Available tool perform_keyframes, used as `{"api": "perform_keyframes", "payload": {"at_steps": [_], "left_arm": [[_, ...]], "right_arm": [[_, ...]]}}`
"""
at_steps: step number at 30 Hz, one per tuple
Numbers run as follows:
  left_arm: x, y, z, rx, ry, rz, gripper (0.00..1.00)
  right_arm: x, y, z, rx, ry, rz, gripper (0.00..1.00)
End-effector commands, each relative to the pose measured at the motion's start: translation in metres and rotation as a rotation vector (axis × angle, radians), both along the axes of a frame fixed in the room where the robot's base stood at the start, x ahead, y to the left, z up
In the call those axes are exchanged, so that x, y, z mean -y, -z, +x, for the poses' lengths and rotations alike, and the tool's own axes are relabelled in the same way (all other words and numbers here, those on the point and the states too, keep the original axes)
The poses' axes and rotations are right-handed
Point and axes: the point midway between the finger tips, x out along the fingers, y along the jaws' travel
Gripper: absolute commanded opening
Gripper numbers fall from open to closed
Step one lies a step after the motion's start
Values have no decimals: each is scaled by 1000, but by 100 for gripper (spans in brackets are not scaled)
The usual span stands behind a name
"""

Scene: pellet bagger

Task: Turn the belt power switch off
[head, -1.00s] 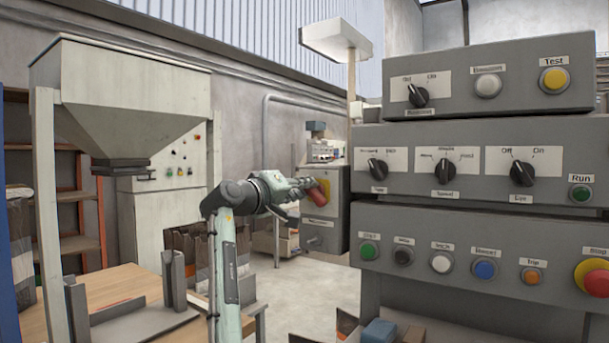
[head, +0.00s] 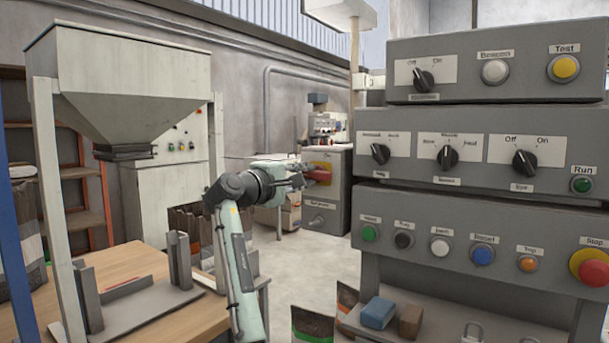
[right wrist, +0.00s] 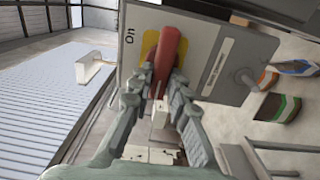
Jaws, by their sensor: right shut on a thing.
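The belt power switch is a grey box (head: 338,196) with a yellow plate (head: 322,166) and a red handle (head: 319,176). It stands beyond the left end of the large control panel. In the head view the handle lies about level, across the plate. My right gripper (head: 301,175) is at the handle's left end, shut on it. In the right wrist view both fingers (right wrist: 163,88) flank the red handle (right wrist: 169,52), and an "On" label (right wrist: 129,34) shows beside the yellow plate. The fingers hide part of the handle. My left gripper is not in view.
The grey control panel (head: 470,120) with knobs and buttons fills the right side. A hopper (head: 120,80) and a wooden table (head: 135,272) are on the left. A blue block (head: 378,312) and a brown block (head: 410,320) lie below the panel. Open floor shows between.

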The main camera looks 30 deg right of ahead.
Motion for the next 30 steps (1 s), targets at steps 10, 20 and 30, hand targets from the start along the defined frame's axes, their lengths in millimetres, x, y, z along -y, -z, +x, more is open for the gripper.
{"api": "perform_keyframes", "payload": {"at_steps": [10, 20, 30], "left_arm": [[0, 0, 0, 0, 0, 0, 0], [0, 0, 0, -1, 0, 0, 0], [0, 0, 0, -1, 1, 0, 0]], "right_arm": [[2, 0, -1, -29, 4, -13, 0], [2, 0, -1, -29, 4, -14, 28], [1, 0, -1, -27, 2, -12, 38]]}}
